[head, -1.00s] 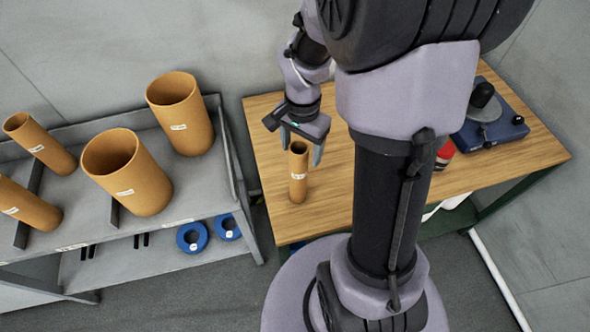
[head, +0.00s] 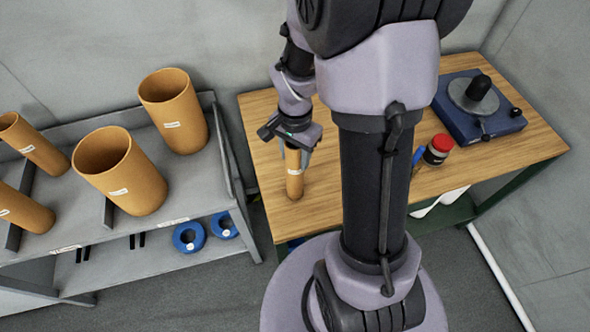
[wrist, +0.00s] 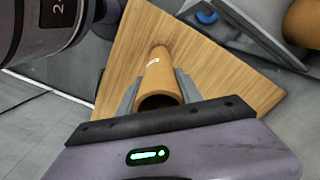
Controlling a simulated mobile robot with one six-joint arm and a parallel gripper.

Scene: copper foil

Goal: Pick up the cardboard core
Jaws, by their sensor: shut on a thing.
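A slim brown cardboard core (head: 295,182) with a white label stands upright on the wooden table, near its left edge. My gripper (head: 294,160) is above it with its fingers down on both sides of its upper part, shut on it. In the wrist view the core (wrist: 158,84) shows its open top end between the two grey fingers of my gripper (wrist: 159,92). The core's foot appears to rest on the tabletop; I cannot tell of any gap.
A grey shelf (head: 190,215) on the left holds several wider brown tubes, with blue rings (head: 189,237) below. On the wooden table (head: 500,140) are a red-lidded jar (head: 438,149) and a blue turntable device (head: 480,105). The table's front left is clear.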

